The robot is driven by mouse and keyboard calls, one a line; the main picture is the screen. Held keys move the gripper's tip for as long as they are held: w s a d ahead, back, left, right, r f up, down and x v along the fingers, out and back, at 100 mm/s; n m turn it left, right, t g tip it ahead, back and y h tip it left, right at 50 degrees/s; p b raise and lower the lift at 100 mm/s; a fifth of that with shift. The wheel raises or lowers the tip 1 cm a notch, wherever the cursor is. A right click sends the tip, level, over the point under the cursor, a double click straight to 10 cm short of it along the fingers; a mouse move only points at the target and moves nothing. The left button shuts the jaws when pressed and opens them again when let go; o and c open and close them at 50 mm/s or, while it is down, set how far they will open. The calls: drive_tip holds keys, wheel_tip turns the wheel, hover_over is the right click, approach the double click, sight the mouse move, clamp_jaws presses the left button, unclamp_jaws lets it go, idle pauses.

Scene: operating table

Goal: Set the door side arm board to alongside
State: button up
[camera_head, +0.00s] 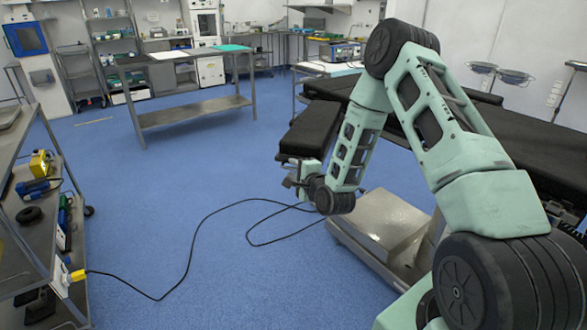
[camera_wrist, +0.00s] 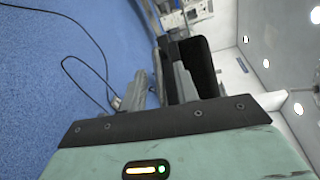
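The operating table (camera_head: 480,135) stands at the right with a black top, partly hidden behind my arm. A black padded arm board (camera_head: 312,128) sticks out from its left side toward the front. My gripper (camera_head: 288,182) is low at the board's near end; my wrist partly covers that end. In the wrist view, the two fingers of my gripper (camera_wrist: 160,85) stand apart. The black pad (camera_wrist: 202,65) shows beyond and beside the right finger, with a dark narrow edge between the fingers. I cannot tell whether a finger touches it.
A grey table base (camera_head: 385,225) stands below my arm. A black cable (camera_head: 190,255) loops across the blue floor from a cart (camera_head: 40,225) at the left. A steel bench (camera_head: 190,110) stands behind. The floor between cart and operating table is otherwise clear.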

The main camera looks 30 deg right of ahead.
drive_tip(key=shift+w+f, duration=0.1)
drive_tip(key=shift+w, duration=0.35)
drive_tip(key=shift+c, duration=0.2)
clamp_jaws()
drive_tip(key=shift+d, duration=0.1)
drive_tip(key=s+d+n+g+y, duration=0.1)
drive_tip(key=s+d+n+y, duration=0.3)
drive_tip(key=s+d, duration=0.4)
drive_tip(key=s+d+n+g+y+p, duration=0.1)
drive_tip(key=s+d+n+y, duration=0.2)
drive_tip(key=d, duration=1.3)
drive_tip(key=shift+s+n+g+y, duration=0.35)
drive_tip(key=shift+s+y, duration=1.35)
drive_tip(key=shift+s, duration=1.45)
